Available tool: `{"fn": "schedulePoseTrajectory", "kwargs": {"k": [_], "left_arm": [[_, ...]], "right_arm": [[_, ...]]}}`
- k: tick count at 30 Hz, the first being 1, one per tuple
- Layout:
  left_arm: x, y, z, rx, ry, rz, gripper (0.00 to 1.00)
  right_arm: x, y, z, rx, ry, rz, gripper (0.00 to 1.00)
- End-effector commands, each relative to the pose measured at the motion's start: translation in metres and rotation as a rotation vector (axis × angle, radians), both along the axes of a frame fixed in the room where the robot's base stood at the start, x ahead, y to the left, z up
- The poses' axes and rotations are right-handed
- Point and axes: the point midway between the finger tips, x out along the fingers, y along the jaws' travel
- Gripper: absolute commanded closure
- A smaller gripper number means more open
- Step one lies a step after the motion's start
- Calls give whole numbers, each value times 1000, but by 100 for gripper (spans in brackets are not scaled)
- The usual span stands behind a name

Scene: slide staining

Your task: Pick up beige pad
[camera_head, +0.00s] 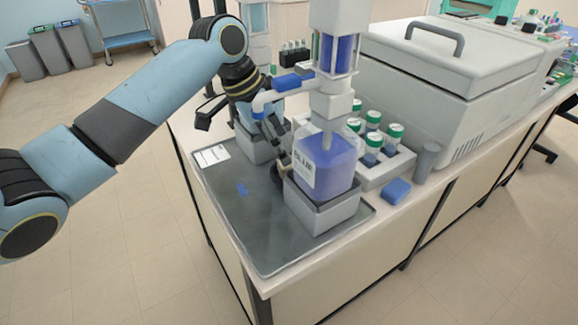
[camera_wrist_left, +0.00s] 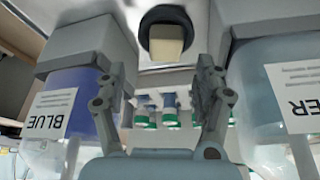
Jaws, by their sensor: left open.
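In the left wrist view, a small beige block (camera_wrist_left: 166,42) shows inside a dark rounded surround, beyond my fingertips; it looks like the beige pad. I cannot make it out in the head view. My left gripper (camera_wrist_left: 160,85) is open, with its two fingers apart and nothing between them. The block lies ahead of the gap, apart from the fingers. In the head view my left gripper (camera_head: 277,160) is low between two bottle stands and partly hidden by the front bottle. My right gripper is not in view.
The BLUE bottle (camera_head: 325,165) stands in a grey holder (camera_head: 322,218) on the dark tray (camera_head: 238,222). In the wrist view another labelled bottle (camera_wrist_left: 265,100) is close at right. Green-capped jars (camera_head: 373,120) and a blue pad (camera_head: 397,192) are to the right. The tray's front left is mostly clear.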

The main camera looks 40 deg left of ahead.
Motion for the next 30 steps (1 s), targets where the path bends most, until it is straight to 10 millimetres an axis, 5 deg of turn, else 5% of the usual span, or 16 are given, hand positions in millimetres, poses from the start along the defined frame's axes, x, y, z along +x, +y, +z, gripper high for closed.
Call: {"fn": "schedulePoseTrajectory", "kwargs": {"k": [12, 21, 30], "left_arm": [[20, -7, -47, 0, 0, 1, 31], [22, -8, -54, 2, -1, 0, 31], [22, -8, -53, 2, -1, 0, 69]], "right_arm": [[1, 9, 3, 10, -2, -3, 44], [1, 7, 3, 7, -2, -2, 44], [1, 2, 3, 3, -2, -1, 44]]}}
